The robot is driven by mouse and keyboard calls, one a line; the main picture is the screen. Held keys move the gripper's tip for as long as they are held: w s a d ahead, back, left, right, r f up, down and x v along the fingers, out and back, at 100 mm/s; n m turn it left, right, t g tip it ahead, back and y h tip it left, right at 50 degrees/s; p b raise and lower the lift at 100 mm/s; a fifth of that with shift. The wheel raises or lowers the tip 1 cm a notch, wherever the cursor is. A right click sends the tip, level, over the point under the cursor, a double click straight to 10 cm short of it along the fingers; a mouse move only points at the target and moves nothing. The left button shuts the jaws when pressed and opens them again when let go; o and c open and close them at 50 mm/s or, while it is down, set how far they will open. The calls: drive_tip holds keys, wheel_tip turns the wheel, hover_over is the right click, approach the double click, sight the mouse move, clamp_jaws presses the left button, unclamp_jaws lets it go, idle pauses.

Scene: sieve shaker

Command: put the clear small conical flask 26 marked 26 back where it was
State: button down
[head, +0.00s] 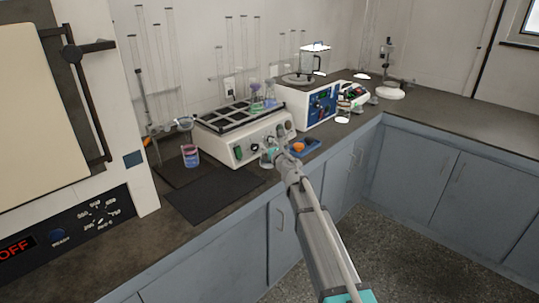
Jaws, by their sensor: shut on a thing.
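My gripper (270,153) is at the front of the white shaker (222,150), near its right end and above the bench edge. It is shut on a small clear glass thing (266,162), which looks like the conical flask. The mark 26 is too small to read, and my gripper hides part of the glass. Other small flasks (270,103) with coloured contents stand at the right end of the shaker's black rack platform (225,117).
A beaker with pink and blue contents (190,156) stands left of the shaker, by a bare dark mat (213,195). A blue tray with an orange item (299,147) lies right of my gripper. A white sieve shaker unit (300,103) stands behind. Tall glass tubes (170,60) rise at the back left.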

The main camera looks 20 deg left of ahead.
drive_tip(key=shift+f+b, duration=1)
drive_tip(key=shift+f, duration=0.35)
drive_tip(key=shift+f, duration=0.1)
drive_tip(key=shift+c, duration=0.9)
unclamp_jaws()
drive_tip(key=shift+s+r, duration=0.1)
drive_tip(key=shift+r, duration=0.15)
drive_tip(key=v, duration=1.2)
